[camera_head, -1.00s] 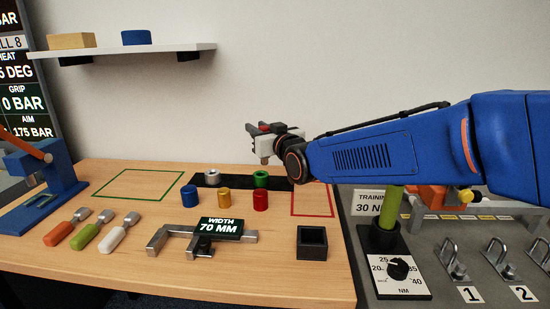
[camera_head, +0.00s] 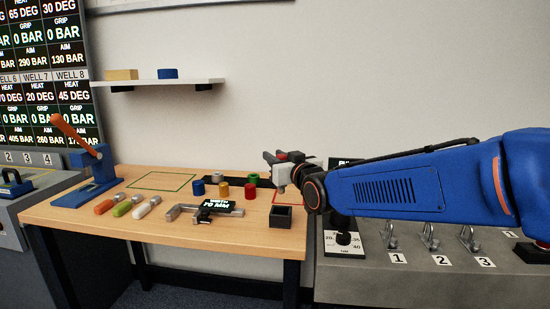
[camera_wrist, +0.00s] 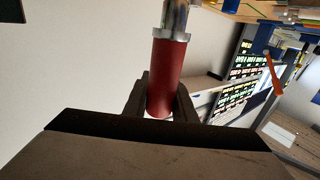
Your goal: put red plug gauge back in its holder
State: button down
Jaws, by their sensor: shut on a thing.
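My gripper (camera_head: 281,166) is shut on the red plug gauge, above the right part of the wooden bench. In the wrist view the gauge's red handle (camera_wrist: 167,75) sits between the two fingers, with a silver metal end (camera_wrist: 176,14) beyond it. In the head view a bit of red shows at the jaws and a pale metal end hangs below. A dark, square, open-topped block (camera_head: 281,217) stands on the bench lower in the picture; it looks empty, and I cannot tell whether it is the gauge's holder.
A caliper (camera_head: 205,211) lies in front. Several screwdriver-like tools (camera_head: 122,208) and a blue lever press (camera_head: 95,175) are left. A grey panel with clamps (camera_head: 430,237) is right.

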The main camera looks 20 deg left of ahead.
jog(key=shift+f, duration=2.3)
jog(key=shift+f, duration=2.4)
jog(key=c, duration=1.4)
grip_release()
jog(key=v, duration=1.7)
jog(key=shift+s+d, duration=0.1)
jog(key=shift+d, duration=0.05)
